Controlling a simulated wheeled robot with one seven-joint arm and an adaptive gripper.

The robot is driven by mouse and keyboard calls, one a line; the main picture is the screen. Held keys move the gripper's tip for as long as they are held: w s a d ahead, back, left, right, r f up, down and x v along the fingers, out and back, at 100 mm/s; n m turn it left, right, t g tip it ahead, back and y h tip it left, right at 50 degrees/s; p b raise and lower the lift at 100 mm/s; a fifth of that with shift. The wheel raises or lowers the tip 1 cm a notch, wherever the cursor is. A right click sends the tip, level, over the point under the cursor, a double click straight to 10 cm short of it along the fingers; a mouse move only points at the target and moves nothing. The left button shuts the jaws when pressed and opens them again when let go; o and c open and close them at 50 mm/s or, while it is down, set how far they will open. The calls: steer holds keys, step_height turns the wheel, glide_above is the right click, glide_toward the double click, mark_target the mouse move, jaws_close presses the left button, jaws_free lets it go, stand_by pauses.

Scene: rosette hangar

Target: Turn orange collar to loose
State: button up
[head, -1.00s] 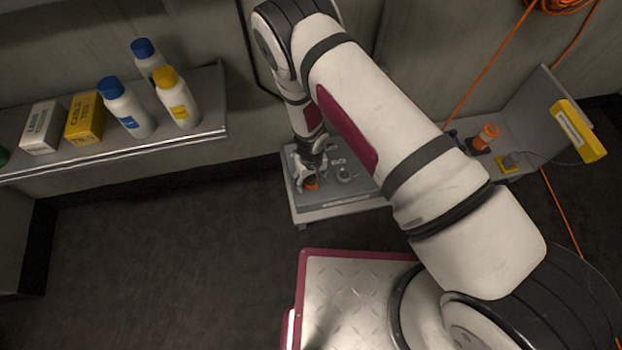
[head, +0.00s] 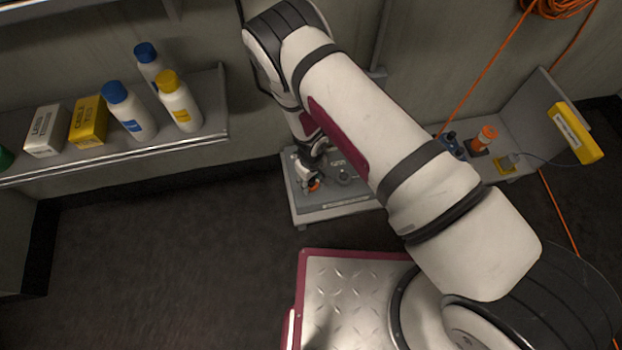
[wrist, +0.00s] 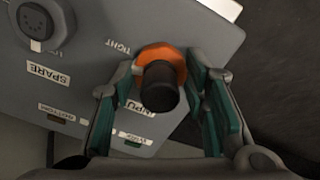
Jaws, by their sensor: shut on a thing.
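The orange collar (wrist: 173,57) sits around a black plug on a grey panel in the wrist view. It also shows as a small orange spot (head: 314,186) in the head view. My gripper (wrist: 165,95) has its two green-padded fingers on either side of the plug and collar, shut on the collar. The collar's lower part is hidden behind the black plug body. The word "TIGHT" is printed to the upper left of the collar. Another printed word below it is partly hidden by the plug.
A second round connector (wrist: 36,22) marked "SPARE" is on the same panel (head: 335,207). A shelf (head: 215,132) with bottles and boxes stands at the left. A grey stand (head: 537,118) with an orange-topped item and a yellow box is at the right. Dark floor lies open at lower left.

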steer(key=n, duration=0.3)
steer(key=shift+n+p, duration=0.3)
steer(key=shift+n, duration=0.1)
steer(key=n, duration=0.3)
steer(key=shift+n, duration=0.3)
steer(key=n, duration=0.3)
steer(key=shift+n, duration=2.2)
steer(key=o, duration=1.1)
steer(key=shift+o, duration=0.2)
step_height(320, 180, up, 12)
steer(key=shift+r, duration=0.1)
